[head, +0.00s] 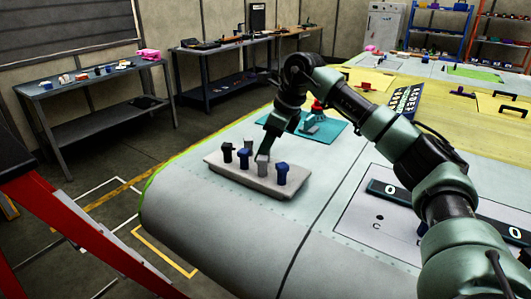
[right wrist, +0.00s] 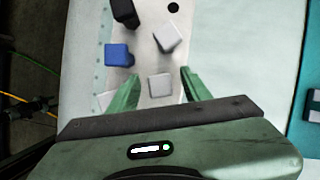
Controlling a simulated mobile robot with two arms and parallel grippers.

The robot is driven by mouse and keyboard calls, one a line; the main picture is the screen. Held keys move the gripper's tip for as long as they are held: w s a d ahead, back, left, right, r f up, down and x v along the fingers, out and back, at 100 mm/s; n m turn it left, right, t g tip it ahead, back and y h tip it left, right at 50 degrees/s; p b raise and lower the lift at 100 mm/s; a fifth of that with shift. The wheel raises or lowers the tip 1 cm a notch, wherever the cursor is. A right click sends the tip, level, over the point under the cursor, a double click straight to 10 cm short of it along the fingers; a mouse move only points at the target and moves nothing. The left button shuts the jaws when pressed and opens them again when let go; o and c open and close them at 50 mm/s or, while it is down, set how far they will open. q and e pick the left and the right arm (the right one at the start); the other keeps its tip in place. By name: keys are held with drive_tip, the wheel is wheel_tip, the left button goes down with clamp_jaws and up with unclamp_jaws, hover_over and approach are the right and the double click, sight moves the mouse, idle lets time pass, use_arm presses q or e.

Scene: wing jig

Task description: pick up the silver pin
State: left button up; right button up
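A pale block (head: 230,177) holding several upright pins lies near the front left edge of the wing panel. My right gripper (head: 267,150) is open just above the block. In the right wrist view, a silver pin (right wrist: 160,84) appears between its spread fingers (right wrist: 160,82), with gaps both sides. My left gripper is out of view.
A teal mat (head: 325,131) with small items lies behind the block. A plate with a dark numbered bar (head: 400,194) is at right. Side tables (head: 95,85) stand at the back left. A red frame (head: 75,225) crosses the lower left. The panel in front of the block is bare.

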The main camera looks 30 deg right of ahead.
clamp_jaws()
